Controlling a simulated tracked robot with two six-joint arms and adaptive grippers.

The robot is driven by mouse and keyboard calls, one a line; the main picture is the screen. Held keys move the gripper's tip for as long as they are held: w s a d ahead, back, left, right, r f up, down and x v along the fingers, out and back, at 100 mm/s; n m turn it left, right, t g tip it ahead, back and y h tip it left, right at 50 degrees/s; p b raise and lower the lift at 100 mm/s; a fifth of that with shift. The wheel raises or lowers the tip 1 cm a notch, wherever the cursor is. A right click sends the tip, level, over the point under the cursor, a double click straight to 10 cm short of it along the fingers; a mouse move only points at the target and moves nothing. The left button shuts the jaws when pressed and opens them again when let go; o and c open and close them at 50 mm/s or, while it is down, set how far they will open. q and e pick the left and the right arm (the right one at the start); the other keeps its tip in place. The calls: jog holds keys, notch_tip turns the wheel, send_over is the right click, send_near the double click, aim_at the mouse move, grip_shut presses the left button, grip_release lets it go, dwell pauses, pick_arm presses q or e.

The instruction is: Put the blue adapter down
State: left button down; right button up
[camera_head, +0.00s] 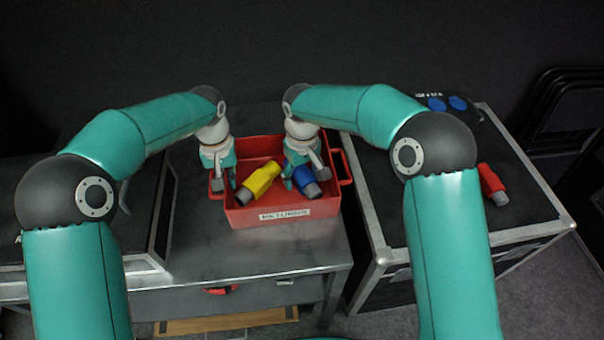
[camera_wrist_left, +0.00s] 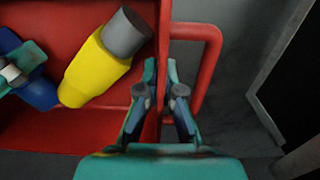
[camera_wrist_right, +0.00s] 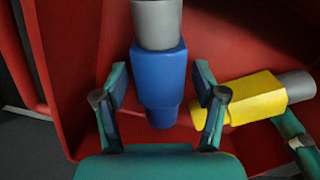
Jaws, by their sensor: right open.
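The blue adapter (camera_head: 307,182), with a grey end, lies inside the red crate (camera_head: 270,217), right of a yellow adapter (camera_head: 262,180). In the right wrist view the blue adapter (camera_wrist_right: 158,75) sits between the fingers of my right gripper (camera_wrist_right: 160,85), with a small gap on each side. My right gripper (camera_head: 303,170) is open in the crate. My left gripper (camera_head: 221,178) is at the crate's left side. In the left wrist view its fingers (camera_wrist_left: 161,80) are closed about the crate's side wall, beside the red handle (camera_wrist_left: 212,60).
The crate stands on a grey table (camera_head: 270,252). A black case (camera_head: 500,215) at right carries a red adapter (camera_head: 492,184) and a panel with blue round sockets (camera_head: 447,104). Another dark case (camera_head: 140,215) stands left. Inside the crate, the yellow adapter lies close to the blue one.

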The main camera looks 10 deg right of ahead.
aim_at(302, 172)
notch_tip(302, 172, up, 12)
jog(key=shift+r, duration=0.15)
dwell(0.5)
pick_arm(q)
jog(key=c, duration=1.2)
grip_release()
jog(key=shift+c, duration=0.2)
jog(key=shift+r, duration=0.1)
